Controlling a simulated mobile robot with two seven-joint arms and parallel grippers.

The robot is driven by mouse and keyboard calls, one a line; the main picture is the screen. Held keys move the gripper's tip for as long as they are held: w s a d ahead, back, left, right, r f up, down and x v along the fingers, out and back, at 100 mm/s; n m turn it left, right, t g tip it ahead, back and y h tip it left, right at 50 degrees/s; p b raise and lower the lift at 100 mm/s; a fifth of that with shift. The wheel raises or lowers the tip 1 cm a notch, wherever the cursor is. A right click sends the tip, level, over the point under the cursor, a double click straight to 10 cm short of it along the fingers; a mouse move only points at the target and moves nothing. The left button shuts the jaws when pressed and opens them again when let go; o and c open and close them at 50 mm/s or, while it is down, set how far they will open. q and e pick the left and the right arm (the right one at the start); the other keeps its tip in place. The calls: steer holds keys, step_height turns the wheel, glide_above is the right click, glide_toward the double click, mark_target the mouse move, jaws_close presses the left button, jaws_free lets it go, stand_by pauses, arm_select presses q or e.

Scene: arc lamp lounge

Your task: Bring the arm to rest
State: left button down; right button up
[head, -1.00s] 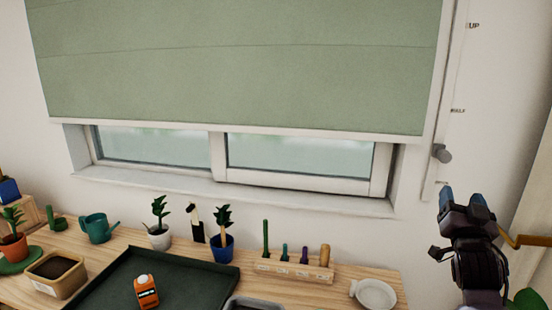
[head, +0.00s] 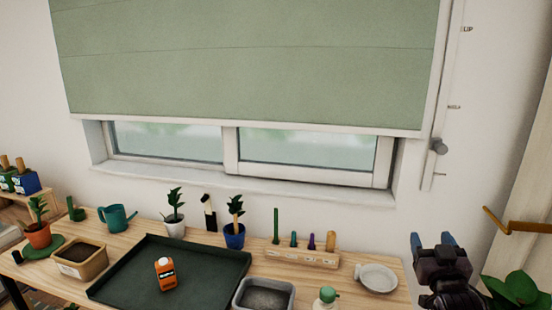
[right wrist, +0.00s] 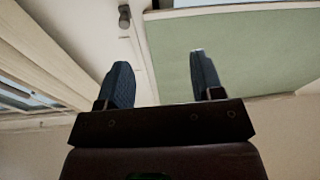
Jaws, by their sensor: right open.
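My right gripper (head: 432,243) is at the lower right in the head view, in front of the wall and right of the white dish. It is open and empty. In the right wrist view its two blue fingertips (right wrist: 163,78) stand apart with nothing between them. The green blind (head: 245,65) hangs over the upper window. The grey knob (head: 438,146) sits on the strip at the window's right, above and apart from my gripper. It also shows in the right wrist view (right wrist: 124,18). My left gripper is out of view.
A wooden bench (head: 140,236) below the window holds a dark tray (head: 215,285) with an orange bottle (head: 165,273), potted plants, a teal watering can (head: 117,217), a tool rack (head: 300,257) and a white dish (head: 377,278). A leafy plant (head: 518,287) stands right of my gripper.

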steer(key=s+a+f+n+g+y, duration=0.1)
steer(key=s+a+f+g+y, duration=0.15)
steer(key=s+f, duration=0.55)
steer(key=s+a+f+n+g+y, duration=0.1)
steer(key=s+a+f+g, duration=0.2)
steer(key=f, duration=0.9)
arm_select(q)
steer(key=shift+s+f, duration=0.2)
arm_select(e)
steer(key=s+f+g, duration=0.1)
steer(key=s+f, duration=0.4)
steer(key=s, duration=0.3)
steer(key=s+f+g, duration=0.1)
steer(key=s+f, duration=0.4)
steer(key=s, duration=0.3)
steer(key=shift+s+a+f+m+g, duration=0.25)
steer(key=shift+a+f+m+g, duration=0.1)
steer(key=shift+a, duration=0.1)
steer(key=shift+h, duration=0.25)
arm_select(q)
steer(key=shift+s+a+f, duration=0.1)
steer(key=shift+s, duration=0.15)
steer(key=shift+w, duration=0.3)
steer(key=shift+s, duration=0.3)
